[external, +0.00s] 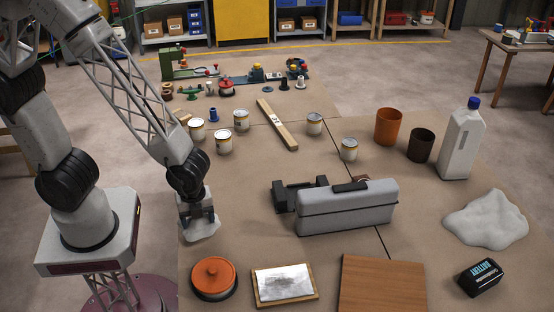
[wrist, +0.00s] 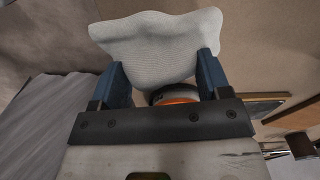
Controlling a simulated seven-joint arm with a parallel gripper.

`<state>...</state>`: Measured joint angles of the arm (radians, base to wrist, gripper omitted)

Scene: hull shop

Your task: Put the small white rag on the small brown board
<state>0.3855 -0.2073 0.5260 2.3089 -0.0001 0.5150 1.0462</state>
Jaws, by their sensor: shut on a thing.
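The small white rag (external: 204,231) hangs from my gripper (external: 197,214) at the left side of the table, above or just touching the surface; I cannot tell which. In the wrist view the rag (wrist: 155,38) is pinched between the two blue fingers of my gripper (wrist: 160,70) and spreads out beyond them. The small brown board (external: 316,294) lies at the front of the table, right of and nearer the camera than my gripper. A pale sheet with a grey smudge (external: 284,281) covers most of it.
An orange-lidded pot (external: 213,275) stands between my gripper and the front edge, left of the small board. A larger brown board (external: 382,286) lies to its right. A grey toolbox (external: 347,208) stands behind. A larger white cloth (external: 487,219) and a battery (external: 480,278) are far right.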

